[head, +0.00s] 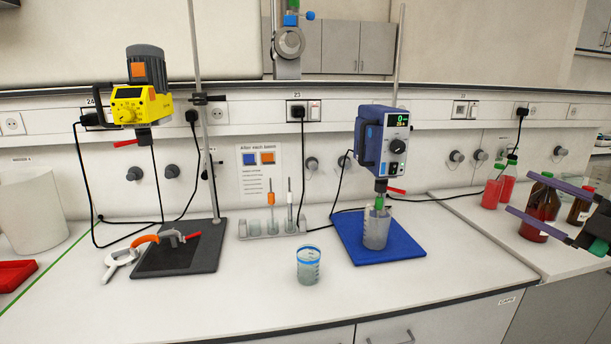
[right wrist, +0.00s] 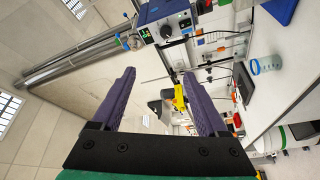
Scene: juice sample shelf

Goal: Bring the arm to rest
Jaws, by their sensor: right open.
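My right gripper (head: 520,192) reaches in from the right edge of the head view, in front of the brown bottles there. Its two purple fingers are spread apart and point left. In the right wrist view the fingers (right wrist: 159,74) stand wide apart with nothing held between them. My left gripper is in neither view.
A blue stirrer (head: 390,145) stands over a beaker (head: 376,230) on a blue base. A yellow stirrer (head: 140,104) hangs at left. A blue-rimmed beaker (head: 308,266) stands in front. Red bottles (head: 493,190) and a brown bottle (head: 538,215) are at right. The front counter is mostly clear.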

